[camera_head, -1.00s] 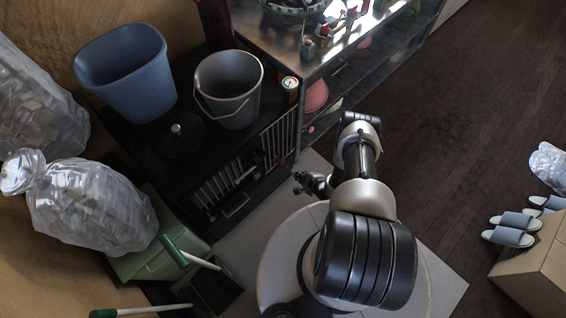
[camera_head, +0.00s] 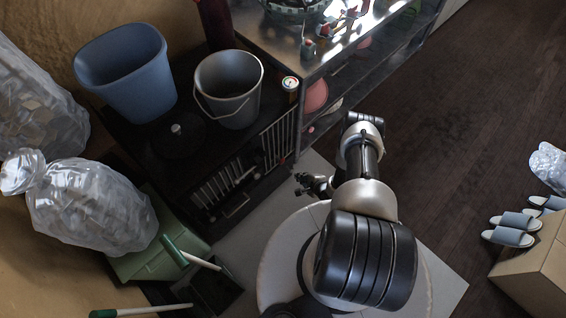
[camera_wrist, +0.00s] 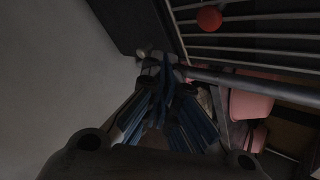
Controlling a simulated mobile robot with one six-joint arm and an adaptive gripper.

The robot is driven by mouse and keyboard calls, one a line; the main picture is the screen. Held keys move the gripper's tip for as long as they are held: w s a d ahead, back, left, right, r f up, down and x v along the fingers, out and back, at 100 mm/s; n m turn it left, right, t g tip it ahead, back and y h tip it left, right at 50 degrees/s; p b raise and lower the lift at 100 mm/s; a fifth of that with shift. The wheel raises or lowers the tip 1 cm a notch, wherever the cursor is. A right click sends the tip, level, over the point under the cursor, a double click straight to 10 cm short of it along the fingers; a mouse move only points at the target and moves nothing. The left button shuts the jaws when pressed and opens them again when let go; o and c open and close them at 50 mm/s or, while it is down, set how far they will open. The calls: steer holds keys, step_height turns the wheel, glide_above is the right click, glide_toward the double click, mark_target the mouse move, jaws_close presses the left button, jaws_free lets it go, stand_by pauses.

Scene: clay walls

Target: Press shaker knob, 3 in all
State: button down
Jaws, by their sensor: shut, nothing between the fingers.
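The black stove (camera_head: 178,182) stands left of my arm, its barred front turned toward the arm. A round red knob (camera_wrist: 209,18) sits in front of the pale bars at the top of the wrist view. A small metallic knob-like piece (camera_wrist: 145,53) shows at the dark stove edge, close to my fingertips in the picture. I cannot tell which of these is the shaker knob, or whether anything is touched. My gripper (camera_wrist: 162,72) is shut and empty, and its blue-grey fingers partly hide what lies beyond. In the head view my gripper (camera_head: 303,184) is small and dark, right of the stove front.
A grey bucket (camera_head: 228,97) and a blue bin (camera_head: 127,75) stand on the stove's top. A metal shelf unit (camera_head: 290,50) stands behind, with pink items (camera_wrist: 250,105) low down. Clear bags and a green box (camera_head: 150,260) are at left.

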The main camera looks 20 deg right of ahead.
mark_target(278, 158)
steer(key=s, duration=0.1)
steer(key=s+d, duration=0.1)
steer(key=s, duration=0.1)
steer(key=shift+w, duration=0.1)
steer(key=w+a, duration=0.3)
steer(key=w, duration=0.5)
stand_by(0.4)
steer(key=shift+w, duration=0.15)
stand_by(1.2)
steer(key=shift+w+a, duration=0.15)
steer(key=shift+w, duration=0.15)
steer(key=shift+w+a, duration=0.2)
steer(key=shift+w, duration=0.35)
steer(key=shift+w+a, duration=0.15)
steer(key=shift+w, duration=0.4)
stand_by(1.0)
stand_by(0.3)
steer(key=shift+s+d, duration=0.25)
steer(key=shift+s, duration=0.5)
steer(key=shift+s+d, duration=0.25)
steer(key=shift+s, duration=0.5)
